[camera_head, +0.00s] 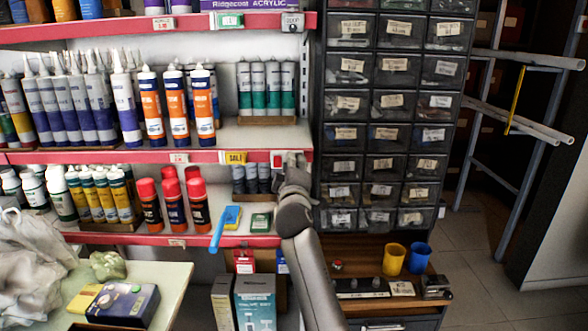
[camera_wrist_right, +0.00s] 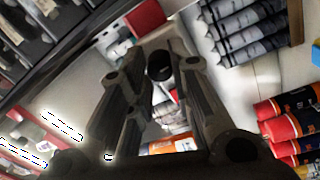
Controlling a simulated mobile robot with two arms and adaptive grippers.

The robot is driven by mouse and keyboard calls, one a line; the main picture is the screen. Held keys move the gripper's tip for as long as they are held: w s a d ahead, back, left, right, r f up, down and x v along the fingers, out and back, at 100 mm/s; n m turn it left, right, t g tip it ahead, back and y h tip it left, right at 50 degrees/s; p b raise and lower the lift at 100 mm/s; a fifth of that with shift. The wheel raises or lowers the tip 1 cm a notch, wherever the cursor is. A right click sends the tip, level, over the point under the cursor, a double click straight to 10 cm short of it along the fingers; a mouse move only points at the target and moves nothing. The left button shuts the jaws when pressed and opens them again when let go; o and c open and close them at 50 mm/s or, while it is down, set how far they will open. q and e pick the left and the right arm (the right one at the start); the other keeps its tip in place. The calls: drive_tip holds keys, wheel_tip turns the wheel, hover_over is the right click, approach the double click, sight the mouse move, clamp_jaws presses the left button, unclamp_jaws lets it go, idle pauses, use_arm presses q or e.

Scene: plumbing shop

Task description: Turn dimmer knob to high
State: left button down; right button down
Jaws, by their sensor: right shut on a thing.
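My right gripper (camera_head: 293,163) reaches up to the red front edge of the middle shelf, at its right end. It also shows in the right wrist view (camera_wrist_right: 158,72), with its two fingers either side of a small round black knob (camera_wrist_right: 160,65). The gripper is shut on this knob. In the head view the gripper hides the knob, so I cannot read its setting. My left gripper is not in view.
A cabinet of small drawers (camera_head: 392,110) stands close on the right. Below it are yellow and blue cups (camera_head: 394,259). Floor is clear at the right.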

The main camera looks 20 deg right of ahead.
drive_tip(key=shift+f, duration=0.15)
drive_tip(key=c, duration=1.3)
unclamp_jaws()
drive_tip(key=shift+o, duration=0.2)
drive_tip(key=v, duration=0.7)
drive_tip(key=shift+s, duration=0.25)
